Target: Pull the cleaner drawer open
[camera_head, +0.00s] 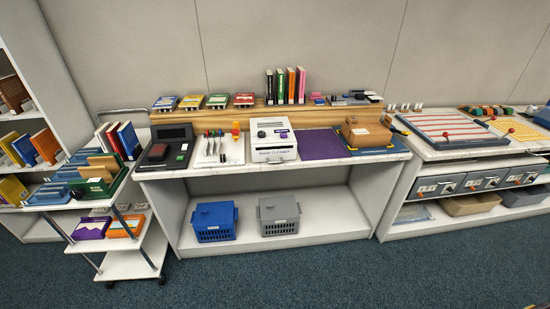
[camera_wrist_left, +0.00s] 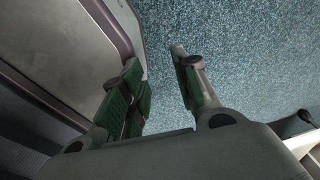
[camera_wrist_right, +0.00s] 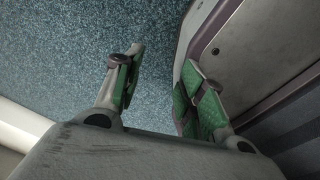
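Neither gripper shows in the head view. My left gripper (camera_wrist_left: 157,85) is open and empty in the left wrist view, above blue carpet. My right gripper (camera_wrist_right: 157,80) is open and empty in the right wrist view, also above carpet. Both are away from the cleaner.
On the counter, left of the cleaner, are a tool tray (camera_head: 219,150) and a dark device (camera_head: 172,135); right are a purple mat (camera_head: 322,145) and a brown box (camera_head: 366,133). Blue (camera_head: 214,221) and grey (camera_head: 279,215) crates stand below. A cart (camera_head: 130,262) stands left. Carpet in front is clear.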

